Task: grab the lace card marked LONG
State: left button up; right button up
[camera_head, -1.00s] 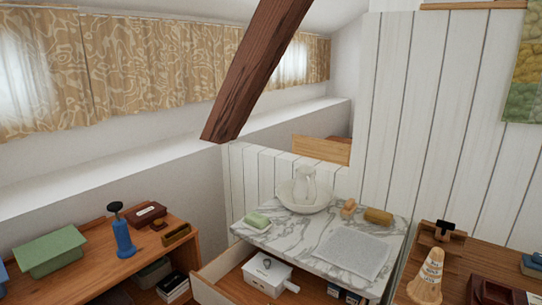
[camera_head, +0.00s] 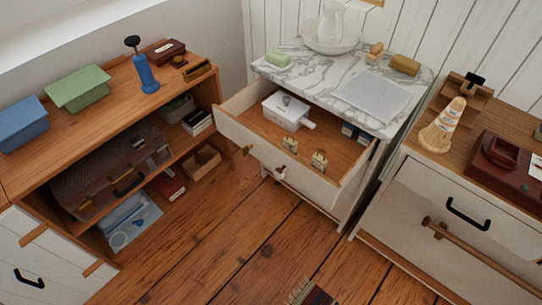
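No marking reading LONG can be made out in the camera_head view, so I cannot tell which thing is the lace card. The open drawer (camera_head: 350,183) of the marble-topped washstand holds a white box (camera_head: 284,111) with a grey knob. Two small tan-and-dark pieces, one at the left (camera_head: 290,144) and one at the right (camera_head: 319,159), are near its front; they are too small to identify. Small dark blue boxes (camera_head: 350,130) lie at the drawer's right end. Neither of my grippers is in view.
The left wooden shelf unit (camera_head: 117,100) carries a green box (camera_head: 79,88), a blue box (camera_head: 22,124) and a blue upright tool (camera_head: 146,75). A right dresser (camera_head: 430,196) bears a pale cone-shaped object (camera_head: 442,125). The plank floor (camera_head: 230,250) between is mostly clear.

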aim_at(289, 144)
jog(key=i+j+z, duration=0.1)
jog(key=j+z, duration=0.6)
jog(key=j, duration=0.25)
jog(key=i, duration=0.05)
